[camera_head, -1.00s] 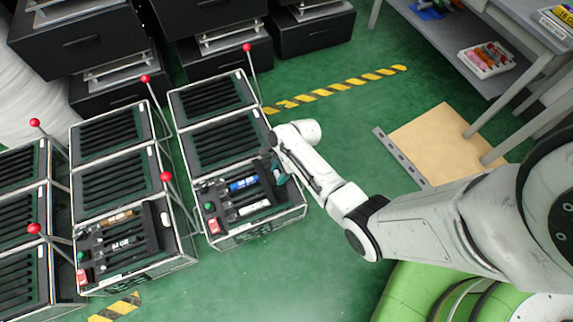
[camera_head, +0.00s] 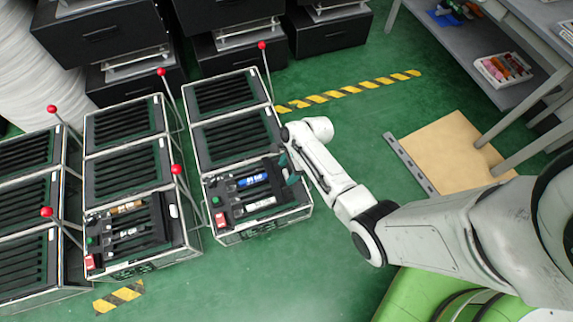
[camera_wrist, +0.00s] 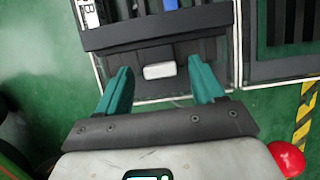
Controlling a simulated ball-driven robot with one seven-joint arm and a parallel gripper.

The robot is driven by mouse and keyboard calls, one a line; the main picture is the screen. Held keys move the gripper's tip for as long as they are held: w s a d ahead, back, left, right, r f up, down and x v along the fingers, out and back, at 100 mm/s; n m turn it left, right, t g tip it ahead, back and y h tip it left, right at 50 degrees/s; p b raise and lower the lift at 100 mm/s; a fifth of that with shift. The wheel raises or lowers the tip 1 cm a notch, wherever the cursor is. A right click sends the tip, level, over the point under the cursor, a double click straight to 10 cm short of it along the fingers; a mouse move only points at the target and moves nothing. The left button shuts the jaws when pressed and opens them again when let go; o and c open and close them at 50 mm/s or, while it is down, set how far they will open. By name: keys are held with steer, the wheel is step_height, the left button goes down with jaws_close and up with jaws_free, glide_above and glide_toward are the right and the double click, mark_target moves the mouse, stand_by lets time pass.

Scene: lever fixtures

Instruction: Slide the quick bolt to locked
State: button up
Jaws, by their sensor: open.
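The nearest right-hand fixture (camera_head: 262,222) has a dark recessed panel with a blue label bar and a white label bar. The wrist view shows a small pale block (camera_wrist: 159,71) in a dark slot at the panel's edge. It may be the quick bolt's handle, but I cannot tell for sure. My gripper (camera_wrist: 161,76) is open, with one teal finger on each side of the block in the picture. No contact shows, and the height of the fingers above it is unclear. In the head view my gripper (camera_head: 289,172) is over the panel's right end, and the arm partly hides it.
A similar fixture (camera_head: 145,264) stands to the left, with red-balled levers (camera_head: 177,170) rising beside it. Another red ball (camera_wrist: 287,158) shows close to my gripper in the wrist view. A grey bench (camera_head: 462,62) is at the upper right.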

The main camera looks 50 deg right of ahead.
steer(key=p+v, duration=0.4)
steer(key=v, duration=0.5)
stand_by(0.3)
